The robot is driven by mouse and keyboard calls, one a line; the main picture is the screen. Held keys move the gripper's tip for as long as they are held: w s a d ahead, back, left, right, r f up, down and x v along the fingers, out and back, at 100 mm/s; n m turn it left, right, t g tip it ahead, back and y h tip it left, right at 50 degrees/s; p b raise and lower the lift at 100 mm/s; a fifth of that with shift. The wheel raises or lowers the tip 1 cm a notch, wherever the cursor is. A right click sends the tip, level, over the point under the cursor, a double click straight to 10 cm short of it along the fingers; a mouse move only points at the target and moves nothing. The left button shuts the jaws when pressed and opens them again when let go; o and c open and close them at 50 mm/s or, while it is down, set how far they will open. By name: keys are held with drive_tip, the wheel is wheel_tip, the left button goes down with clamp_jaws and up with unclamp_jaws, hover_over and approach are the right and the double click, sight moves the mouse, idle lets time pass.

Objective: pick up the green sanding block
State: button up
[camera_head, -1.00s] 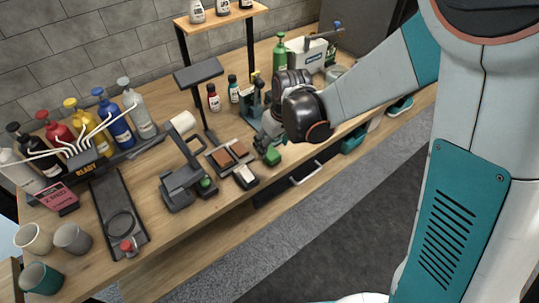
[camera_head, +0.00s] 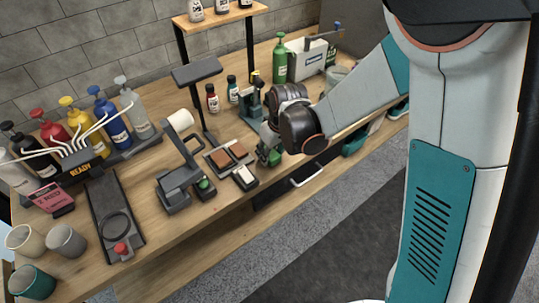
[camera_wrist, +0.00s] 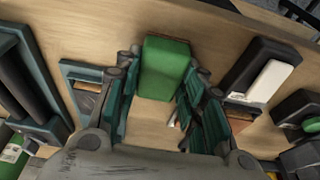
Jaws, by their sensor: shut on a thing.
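The green sanding block (camera_wrist: 165,68) is between the two fingertips of my gripper (camera_wrist: 163,75) in the wrist view. The fingers close on its sides, and its far end reaches past the tips. In the head view the block (camera_head: 275,157) shows as a small green patch under my gripper (camera_head: 268,148), at the front edge of the wooden bench. My wrist hides part of it there, and I cannot tell whether the block touches the bench.
A tray (camera_head: 214,166) with brown blocks and a dark block with a white face (camera_head: 244,178) lie just left of my gripper. A dark-green clamp-like stand (camera_head: 250,105) is behind it. A green bottle (camera_head: 280,62) stands farther back. The floor in front is clear.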

drive_tip(key=shift+r, duration=0.15)
wheel_tip(320, 180, up, 20)
drive_tip(key=p, duration=0.7)
